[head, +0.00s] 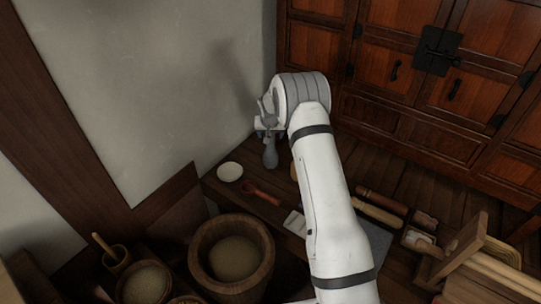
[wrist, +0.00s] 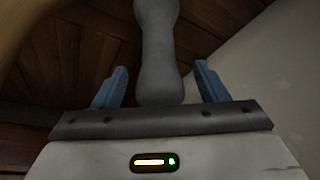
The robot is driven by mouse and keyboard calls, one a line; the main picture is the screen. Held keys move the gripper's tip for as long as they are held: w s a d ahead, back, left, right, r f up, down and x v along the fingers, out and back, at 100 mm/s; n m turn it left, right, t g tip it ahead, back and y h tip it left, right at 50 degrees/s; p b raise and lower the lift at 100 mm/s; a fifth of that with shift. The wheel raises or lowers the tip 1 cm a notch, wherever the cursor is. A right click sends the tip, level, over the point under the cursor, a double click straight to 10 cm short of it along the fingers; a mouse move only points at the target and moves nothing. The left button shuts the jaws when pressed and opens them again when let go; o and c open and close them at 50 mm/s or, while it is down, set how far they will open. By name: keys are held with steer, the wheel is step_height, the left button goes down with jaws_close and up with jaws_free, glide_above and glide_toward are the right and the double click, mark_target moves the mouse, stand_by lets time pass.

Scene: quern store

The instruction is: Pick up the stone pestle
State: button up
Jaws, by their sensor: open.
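The stone pestle (head: 270,155) is grey and roughly upright in the head view, with its rounded lower end showing just below my gripper (head: 267,130). In the wrist view the pestle (wrist: 158,50) stands between the two blue fingers of my gripper (wrist: 160,85). The fingers are open, with a visible gap on each side of the pestle. The pestle's near end reaches close to the gripper's palm; whether it touches there I cannot tell. Its upper part is largely hidden by the gripper in the head view.
A white dish (head: 230,172) and a reddish wooden utensil (head: 262,194) lie near the pestle on a dark wooden surface. A large wooden tub (head: 205,272) stands in front. A wooden cabinet (head: 410,140) is behind right; a plaster wall (head: 150,90) is left.

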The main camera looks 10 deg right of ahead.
steer(key=shift+x, duration=1.1)
steer(key=c, duration=1.2)
steer(key=shift+r, duration=0.2)
steer(key=shift+c, duration=0.4)
